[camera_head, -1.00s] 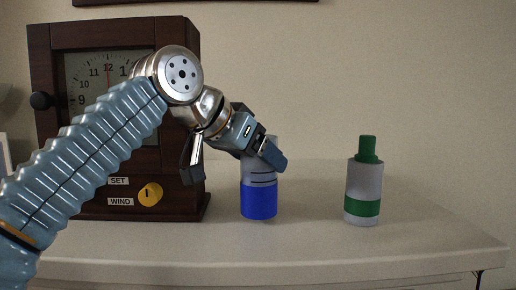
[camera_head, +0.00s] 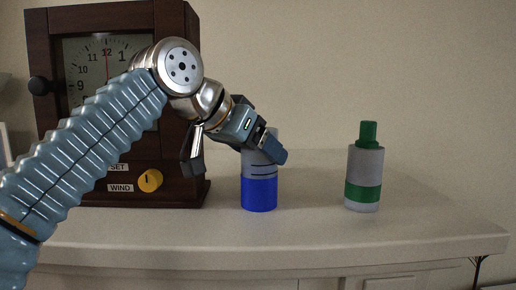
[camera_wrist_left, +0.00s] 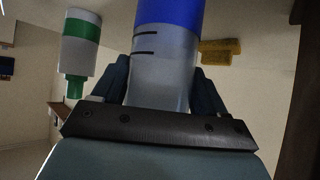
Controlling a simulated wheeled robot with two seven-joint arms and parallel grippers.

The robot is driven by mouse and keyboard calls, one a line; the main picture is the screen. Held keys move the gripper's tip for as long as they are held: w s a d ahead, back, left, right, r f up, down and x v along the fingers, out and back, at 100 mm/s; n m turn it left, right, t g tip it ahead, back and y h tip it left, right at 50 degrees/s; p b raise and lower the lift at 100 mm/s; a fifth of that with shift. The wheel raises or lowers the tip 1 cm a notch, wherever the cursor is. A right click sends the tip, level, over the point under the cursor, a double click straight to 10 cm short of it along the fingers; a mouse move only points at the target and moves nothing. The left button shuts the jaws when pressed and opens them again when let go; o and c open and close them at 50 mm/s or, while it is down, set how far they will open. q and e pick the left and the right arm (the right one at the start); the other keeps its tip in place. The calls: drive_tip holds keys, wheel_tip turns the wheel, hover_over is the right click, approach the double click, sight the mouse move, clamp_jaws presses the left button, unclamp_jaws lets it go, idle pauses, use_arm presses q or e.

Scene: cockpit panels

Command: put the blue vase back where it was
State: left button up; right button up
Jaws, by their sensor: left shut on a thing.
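The blue vase (camera_head: 259,193) is a grey cylinder with a blue lower band and dark lines, upright on or just above the white cabinet top, right of the clock. I cannot tell whether its base touches. My left gripper (camera_head: 262,146) comes in from the upper left and is shut on its upper part, which the fingers partly hide. In the left wrist view the vase (camera_wrist_left: 165,55) stands between the two fingers, its blue band at the top of the picture. My right gripper is not in view.
A dark wooden clock (camera_head: 185,190) with a yellow knob stands at the left, partly behind my arm. A grey and green bottle (camera_head: 365,165) stands to the right. The cabinet top (camera_head: 310,225) is clear between vase and bottle. A yellow block (camera_wrist_left: 220,50) shows in the wrist view.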

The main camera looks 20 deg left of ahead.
use_arm(q)
drive_tip(key=o, duration=1.4)
drive_tip(key=p+v, duration=0.1)
drive_tip(key=v, duration=1.3)
drive_tip(key=shift+f, duration=0.1)
